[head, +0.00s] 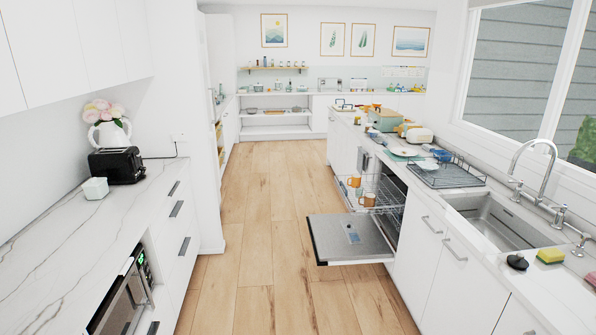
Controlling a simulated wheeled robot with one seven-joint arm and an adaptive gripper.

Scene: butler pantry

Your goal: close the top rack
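The dishwasher stands open in the right-hand counter run, with its door (350,239) folded down above the floor. Its top rack (384,209) is a wire rack pulled out over the door. The rack holds a few cups, among them an orange mug (354,182) and another orange mug (369,200). The rack's back end reaches toward the dishwasher's dark opening; the inside is mostly hidden. My gripper is not in view.
Wooden floor (262,215) runs clear between the two counters. The lowered door juts into this aisle. A sink (497,225) with a faucet and a dish drainer (446,174) are on the right counter. A toaster (116,165) stands on the left counter.

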